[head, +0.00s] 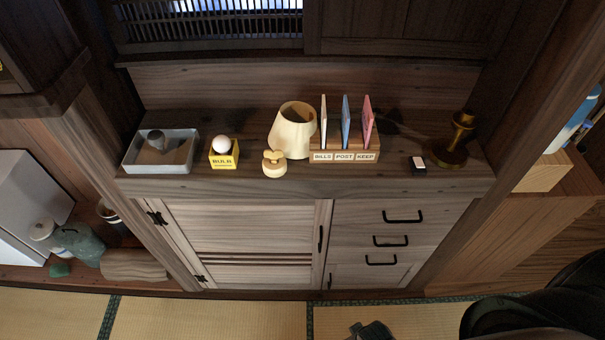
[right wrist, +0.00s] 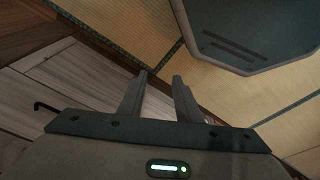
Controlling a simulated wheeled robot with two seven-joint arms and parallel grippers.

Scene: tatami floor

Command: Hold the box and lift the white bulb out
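The white bulb (head: 222,145) sits in the top of a small yellow box (head: 224,161) labelled BULB, on the left half of the wooden cabinet top. The bulb's round upper part shows above the box rim; its lower part is hidden inside. My right gripper (right wrist: 160,77) shows in the right wrist view with its two fingers apart and nothing between them. It is low, in front of the cabinet and above the tatami, well away from the box. My left gripper is not in view.
A grey tray (head: 161,163) stands left of the box. To its right are a small cream object (head: 274,169), a cream lampshade (head: 291,134), a letter rack (head: 344,157) and a brass candlestick (head: 447,153). The cabinet top (head: 212,187) has a narrow clear front strip.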

